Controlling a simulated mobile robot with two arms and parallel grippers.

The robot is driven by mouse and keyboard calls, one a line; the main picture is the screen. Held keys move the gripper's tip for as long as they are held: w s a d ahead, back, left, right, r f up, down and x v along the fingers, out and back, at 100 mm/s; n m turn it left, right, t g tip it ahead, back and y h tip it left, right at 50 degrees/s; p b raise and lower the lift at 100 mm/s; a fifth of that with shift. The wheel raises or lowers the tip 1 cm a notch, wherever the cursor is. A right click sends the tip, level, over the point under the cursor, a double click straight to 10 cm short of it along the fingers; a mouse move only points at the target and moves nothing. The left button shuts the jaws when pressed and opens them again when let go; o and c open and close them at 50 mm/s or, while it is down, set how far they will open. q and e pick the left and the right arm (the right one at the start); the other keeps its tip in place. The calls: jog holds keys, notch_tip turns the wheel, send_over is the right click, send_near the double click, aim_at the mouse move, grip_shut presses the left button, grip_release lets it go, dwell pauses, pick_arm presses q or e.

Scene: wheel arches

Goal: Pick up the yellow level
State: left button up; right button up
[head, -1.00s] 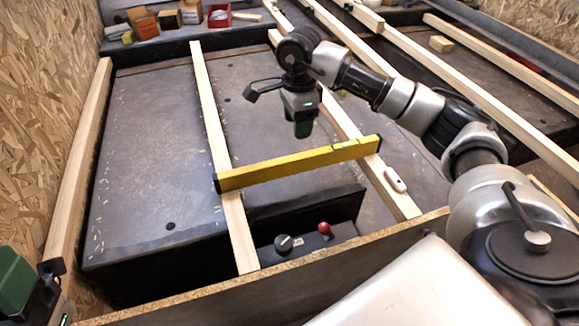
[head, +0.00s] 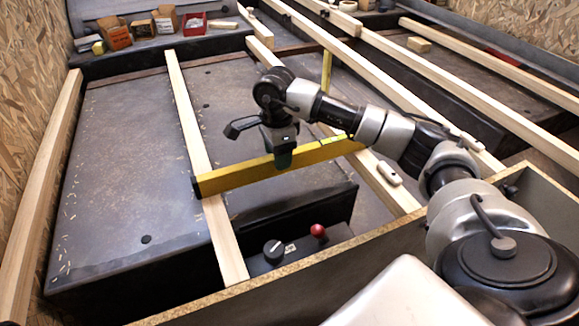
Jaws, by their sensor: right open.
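The yellow level (head: 235,174) is a long bar with dark end caps. It lies across two pale wooden beams, its left end on the left beam (head: 188,120) and its right end near the right beam. My right gripper (head: 284,160) points down at the middle of the level and covers a small part of it. It is open; I cannot tell whether its fingers straddle the level or stay just above it. My left gripper is out of view.
A white handheld object (head: 390,173) lies on the right beam. Below the level are a black knob (head: 273,251) and a red button (head: 318,230). Small boxes and a red bin (head: 194,23) stand at the back. A wooden board edge (head: 285,270) runs along the front.

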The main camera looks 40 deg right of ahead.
notch_tip(320, 180, down, 2)
jog(key=shift+f+b, duration=0.25)
jog(key=shift+b, duration=0.15)
grip_shut()
jog(key=shift+r, duration=0.1)
jog(key=shift+r, duration=0.1)
